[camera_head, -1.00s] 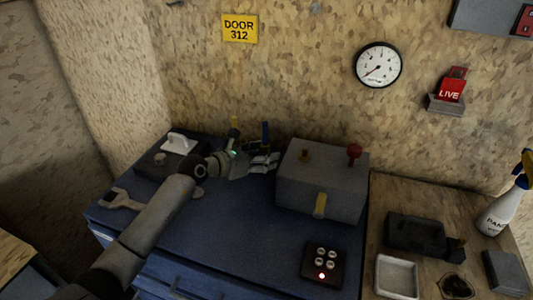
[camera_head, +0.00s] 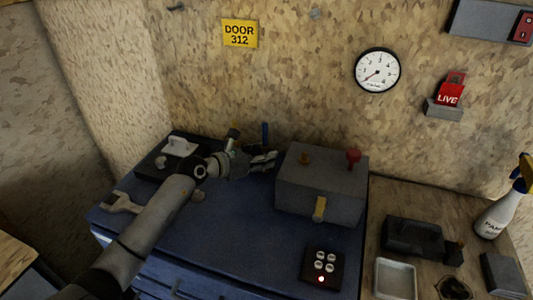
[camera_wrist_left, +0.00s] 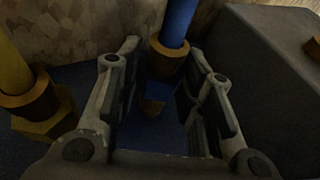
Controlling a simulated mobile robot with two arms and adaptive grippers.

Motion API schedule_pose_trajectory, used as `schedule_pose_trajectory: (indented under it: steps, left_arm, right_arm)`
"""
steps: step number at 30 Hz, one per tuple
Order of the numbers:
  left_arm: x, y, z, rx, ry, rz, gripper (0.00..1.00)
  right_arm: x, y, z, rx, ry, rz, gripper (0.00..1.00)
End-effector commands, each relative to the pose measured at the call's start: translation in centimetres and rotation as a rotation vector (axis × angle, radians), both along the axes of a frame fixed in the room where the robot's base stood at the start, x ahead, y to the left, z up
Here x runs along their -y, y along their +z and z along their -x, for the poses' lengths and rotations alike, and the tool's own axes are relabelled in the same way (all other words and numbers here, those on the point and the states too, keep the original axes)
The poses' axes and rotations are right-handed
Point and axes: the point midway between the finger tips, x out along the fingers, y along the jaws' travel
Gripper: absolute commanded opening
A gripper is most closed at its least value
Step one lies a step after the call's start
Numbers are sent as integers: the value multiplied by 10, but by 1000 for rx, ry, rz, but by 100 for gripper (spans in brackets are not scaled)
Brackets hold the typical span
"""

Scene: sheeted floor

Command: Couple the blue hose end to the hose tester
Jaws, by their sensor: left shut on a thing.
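The blue hose end (camera_head: 265,133) stands upright at the back of the blue bench top, left of the grey box (camera_head: 320,188) that looks like the hose tester. The wrist view shows its blue hose (camera_wrist_left: 178,22) above a brass collar (camera_wrist_left: 167,60). My left gripper (camera_head: 264,161) is shut on the blue hose end, whose brass part lies between the fingers. The lower contact is dark and partly hidden. My right gripper is out of view.
A yellow hose end (camera_wrist_left: 12,75) with brass fitting stands close beside my left gripper. A wrench (camera_head: 123,203) lies at the bench's left. A button panel (camera_head: 323,268) with a red light sits in front of the box. The bench middle is clear.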

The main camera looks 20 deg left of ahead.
Motion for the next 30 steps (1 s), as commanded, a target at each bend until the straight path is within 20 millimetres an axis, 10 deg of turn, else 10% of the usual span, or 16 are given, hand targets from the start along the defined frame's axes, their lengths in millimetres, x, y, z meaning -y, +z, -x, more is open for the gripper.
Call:
schedule_pose_trajectory:
  steps: [30]
  left_arm:
    - [0, 39, 0, 2, 0, 0, 4]
  right_arm:
    - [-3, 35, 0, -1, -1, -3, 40]
